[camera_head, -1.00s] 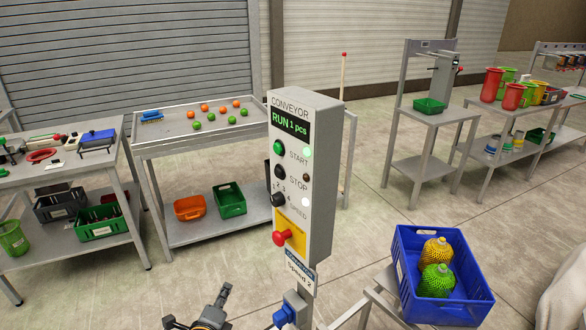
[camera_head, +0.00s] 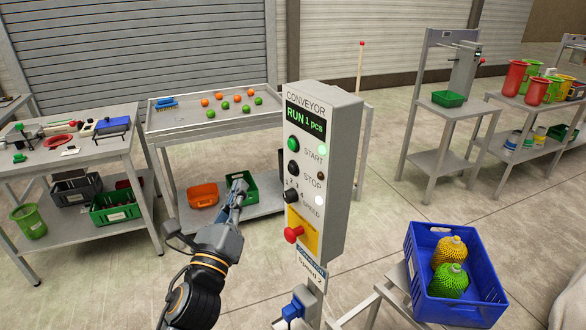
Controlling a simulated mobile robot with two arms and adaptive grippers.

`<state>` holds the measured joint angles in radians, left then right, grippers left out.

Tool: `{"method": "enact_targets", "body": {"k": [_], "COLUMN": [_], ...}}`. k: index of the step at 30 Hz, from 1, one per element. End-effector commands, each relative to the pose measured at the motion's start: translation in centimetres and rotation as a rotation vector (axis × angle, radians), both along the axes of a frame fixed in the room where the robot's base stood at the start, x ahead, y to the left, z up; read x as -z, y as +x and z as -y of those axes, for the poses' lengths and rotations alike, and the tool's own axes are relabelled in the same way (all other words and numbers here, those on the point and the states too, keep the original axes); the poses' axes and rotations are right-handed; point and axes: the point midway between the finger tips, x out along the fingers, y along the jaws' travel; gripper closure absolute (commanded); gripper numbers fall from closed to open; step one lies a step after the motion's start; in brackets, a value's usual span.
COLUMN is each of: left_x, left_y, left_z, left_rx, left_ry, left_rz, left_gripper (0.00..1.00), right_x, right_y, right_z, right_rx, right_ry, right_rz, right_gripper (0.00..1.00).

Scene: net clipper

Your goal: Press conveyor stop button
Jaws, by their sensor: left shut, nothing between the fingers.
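The grey conveyor control box (camera_head: 338,200) stands upright on a post in the middle of the head view. Its screen (camera_head: 305,123) reads "RUN 1 pcs". The black stop button (camera_head: 293,168) sits below the green start button (camera_head: 292,144). A black speed knob (camera_head: 291,196) and a red mushroom button (camera_head: 293,233) on a yellow plate are lower down. The lamp beside START is lit and the one beside STOP is dark. My left gripper (camera_head: 241,187) is shut and empty, left of the box and apart from it, near the knob's height in the picture. My right gripper is not in view.
A blue crate (camera_head: 478,309) with a yellow and a green ribbed item stands at the lower right. A table (camera_head: 215,121) with orange and green balls is behind the box. A tool table (camera_head: 90,160) is at the left. Open floor lies between them.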

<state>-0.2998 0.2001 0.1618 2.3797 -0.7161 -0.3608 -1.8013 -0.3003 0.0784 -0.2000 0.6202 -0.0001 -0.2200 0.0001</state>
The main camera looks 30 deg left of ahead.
Motion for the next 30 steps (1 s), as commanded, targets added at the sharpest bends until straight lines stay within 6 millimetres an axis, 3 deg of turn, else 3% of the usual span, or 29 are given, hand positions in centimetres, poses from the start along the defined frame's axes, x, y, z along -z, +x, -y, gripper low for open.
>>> {"method": "enact_targets", "body": {"k": [8, 21, 30], "left_x": [0.1, 0.1, 0.1], "left_y": [0.5, 5.6, 7.7], "left_z": [0.2, 2.9, 4.0], "left_rx": [0.001, 0.002, 0.001], "left_ry": [-0.004, -0.006, -0.004], "left_rz": [0.000, 0.002, -0.001], "left_gripper": [1.00, 1.00, 1.00], "right_x": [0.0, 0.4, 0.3], "right_y": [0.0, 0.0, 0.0], "right_z": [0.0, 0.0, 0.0], "right_rx": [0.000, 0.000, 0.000], "right_ry": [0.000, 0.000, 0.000], "right_rz": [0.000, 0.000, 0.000], "right_gripper": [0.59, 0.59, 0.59]}}
